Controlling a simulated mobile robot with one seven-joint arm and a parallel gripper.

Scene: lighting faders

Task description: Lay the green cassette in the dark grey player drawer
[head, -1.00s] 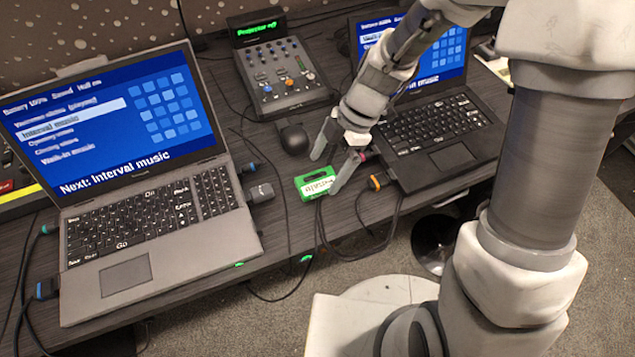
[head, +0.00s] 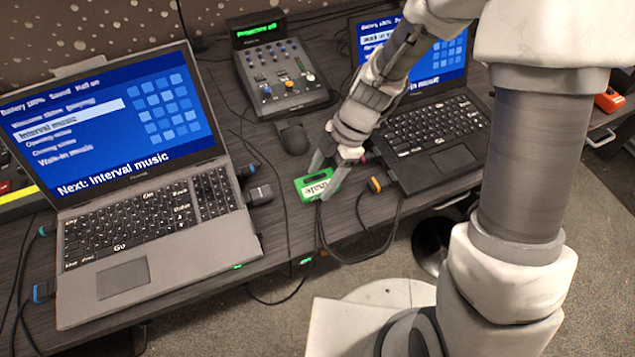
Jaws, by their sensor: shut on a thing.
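The green cassette (head: 306,190) has a white label with dark lettering. It is near the front edge of the desk, between the two laptops. My gripper (head: 326,172) is shut on it from above, with its fingers covering part of the cassette. I cannot tell whether the cassette touches the desk. I cannot make out the dark grey player drawer; my arm covers part of the right side.
A grey laptop (head: 125,270) stands left and a black laptop (head: 440,160) right. A small fader desk (head: 275,75) and a dark mouse (head: 292,138) are behind the cassette. Cables run around it. An orange-red object (head: 609,101) lies at the far right.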

